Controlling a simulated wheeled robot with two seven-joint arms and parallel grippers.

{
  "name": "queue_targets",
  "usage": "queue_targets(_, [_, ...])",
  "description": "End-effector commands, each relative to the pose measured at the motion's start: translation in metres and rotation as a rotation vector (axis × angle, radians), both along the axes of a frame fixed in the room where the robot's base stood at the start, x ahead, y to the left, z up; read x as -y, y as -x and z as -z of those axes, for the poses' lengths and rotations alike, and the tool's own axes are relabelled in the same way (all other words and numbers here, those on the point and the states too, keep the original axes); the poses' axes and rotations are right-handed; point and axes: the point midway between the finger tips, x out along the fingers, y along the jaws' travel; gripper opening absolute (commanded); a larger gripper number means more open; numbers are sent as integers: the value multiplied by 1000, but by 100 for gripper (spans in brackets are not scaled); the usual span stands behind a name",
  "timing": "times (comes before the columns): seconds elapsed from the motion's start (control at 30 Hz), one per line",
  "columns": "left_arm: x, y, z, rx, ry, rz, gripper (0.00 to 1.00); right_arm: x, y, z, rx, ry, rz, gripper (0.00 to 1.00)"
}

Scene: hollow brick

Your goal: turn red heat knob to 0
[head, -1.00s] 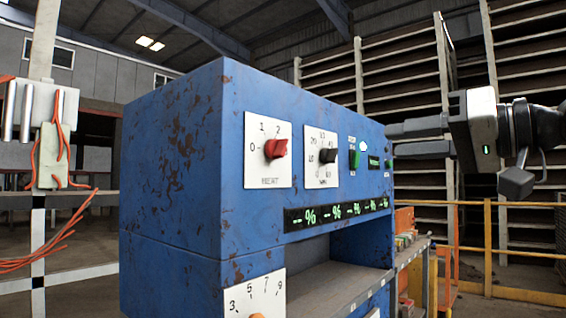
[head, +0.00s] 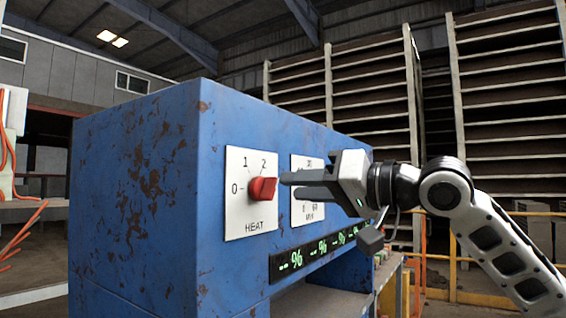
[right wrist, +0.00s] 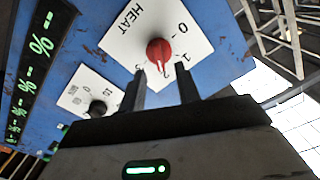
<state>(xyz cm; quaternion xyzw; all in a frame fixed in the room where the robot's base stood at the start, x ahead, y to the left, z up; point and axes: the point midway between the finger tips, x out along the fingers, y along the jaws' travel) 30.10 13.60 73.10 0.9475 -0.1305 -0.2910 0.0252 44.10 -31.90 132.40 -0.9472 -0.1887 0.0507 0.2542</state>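The red heat knob (head: 262,188) sits on a white HEAT plate (head: 251,218) on the blue machine's front. The plate carries the marks 0, 1 and 2. I cannot tell for sure which mark the knob points to. My right gripper (head: 285,184) is just right of the knob, with its fingers pointing at it. In the right wrist view the red knob (right wrist: 158,50) lies just beyond the fingertips, roughly between them. The fingers (right wrist: 163,80) are apart with nothing between them. Contact with the knob does not show. My left gripper is out of view.
A second white plate (head: 305,215) is partly hidden behind my right gripper; its black knob (right wrist: 97,107) shows in the right wrist view. A green percent display (head: 318,249) runs below. Yellow railing (head: 453,262) and tall shelving (head: 365,100) stand behind.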

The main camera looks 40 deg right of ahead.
Motion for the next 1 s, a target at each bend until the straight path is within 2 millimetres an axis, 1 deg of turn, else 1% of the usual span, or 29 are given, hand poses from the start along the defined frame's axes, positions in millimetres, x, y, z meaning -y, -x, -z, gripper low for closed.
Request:
queue_targets(0.03, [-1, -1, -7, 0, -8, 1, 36, -5, -8, -5, 1, -2, -5, 33])
queue_targets(0.13, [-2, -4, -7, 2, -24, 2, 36, -10, -22, -3, 1, -3, -3, 33])
queue_targets(0.23, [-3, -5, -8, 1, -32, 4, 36, -13, -30, -2, 1, -1, -3, 33])
queue_targets(0.4, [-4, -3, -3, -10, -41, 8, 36, -15, -36, 0, 2, 0, 0, 33])
queue_targets(0.6, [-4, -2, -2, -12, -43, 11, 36, -15, -36, 1, 0, 1, 0, 33])
queue_targets(0.63, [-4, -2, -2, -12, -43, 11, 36, -15, -36, 1, 0, 1, 0, 30])
queue_targets(0.73, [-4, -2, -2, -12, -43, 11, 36, -15, -36, 1, 0, 1, 0, 2])
queue_targets(0.77, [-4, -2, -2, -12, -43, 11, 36, -15, -36, 1, 0, 1, 0, 0])
queue_targets(1.0, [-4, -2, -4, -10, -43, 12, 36, -15, -35, 0, 3, 6, 0, 0])
